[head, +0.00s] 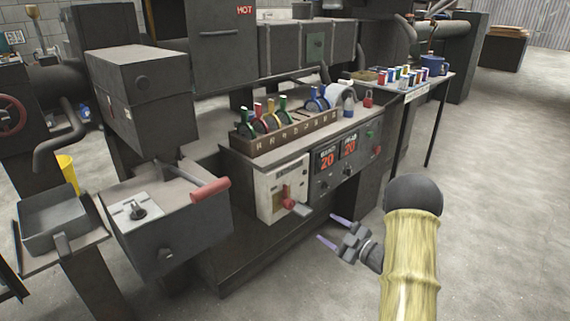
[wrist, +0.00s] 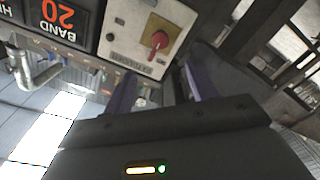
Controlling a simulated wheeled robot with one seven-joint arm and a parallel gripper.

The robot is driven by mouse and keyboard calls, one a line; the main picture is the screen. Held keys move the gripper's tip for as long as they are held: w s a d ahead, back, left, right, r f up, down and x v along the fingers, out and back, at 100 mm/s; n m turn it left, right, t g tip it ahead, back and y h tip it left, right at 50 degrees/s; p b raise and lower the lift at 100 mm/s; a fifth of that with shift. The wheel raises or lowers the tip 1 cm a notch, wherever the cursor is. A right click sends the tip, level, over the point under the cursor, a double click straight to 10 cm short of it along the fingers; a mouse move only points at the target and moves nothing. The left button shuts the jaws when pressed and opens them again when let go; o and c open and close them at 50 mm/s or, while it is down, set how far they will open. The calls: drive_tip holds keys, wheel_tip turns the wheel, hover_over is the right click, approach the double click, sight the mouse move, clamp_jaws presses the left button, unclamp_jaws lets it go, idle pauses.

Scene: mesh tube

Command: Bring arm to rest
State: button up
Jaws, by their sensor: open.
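My gripper (head: 335,231) is at the end of my arm in the lower right of the head view. Its two purple fingers are apart, with nothing between them. It is in front of the dark console (head: 345,160), below its display panel, and appears clear of it. In the wrist view the two purple fingers of my gripper (wrist: 157,90) show apart, with the switch panel (wrist: 150,35) and its red handle (wrist: 159,40) beyond them. In the head view that red handle (head: 288,197) is on the pale panel, with a grey tag or lock piece beside it.
A rack (head: 285,137) with several coloured padlock-like items stands on the console. A small table (head: 440,85) with coloured cans and a blue mug is behind right. A box with a red grip (head: 211,189) juts out at left. The floor (head: 495,200) at right is clear.

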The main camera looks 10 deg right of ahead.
drive_tip(key=s+a+r+m+g+h, duration=0.1)
drive_tip(key=s+a+m+g+h, duration=0.3)
drive_tip(key=s, duration=0.5)
drive_tip(key=s+a+r+m+g+h, duration=0.2)
drive_tip(key=s+a+m+g+h, duration=0.15)
drive_tip(key=s+m, duration=0.4)
drive_tip(key=s+a+r+m+g+h, duration=0.1)
drive_tip(key=s+a+m+g+h, duration=0.2)
drive_tip(key=s, duration=0.7)
wheel_tip(320, 180, up, 34)
drive_tip(key=g+p, duration=0.1)
drive_tip(key=p, duration=3.2)
drive_tip(key=shift+d+f, duration=0.2)
drive_tip(key=shift+d, duration=0.1)
drive_tip(key=shift+s+m, duration=0.2)
drive_tip(key=shift+m, duration=0.05)
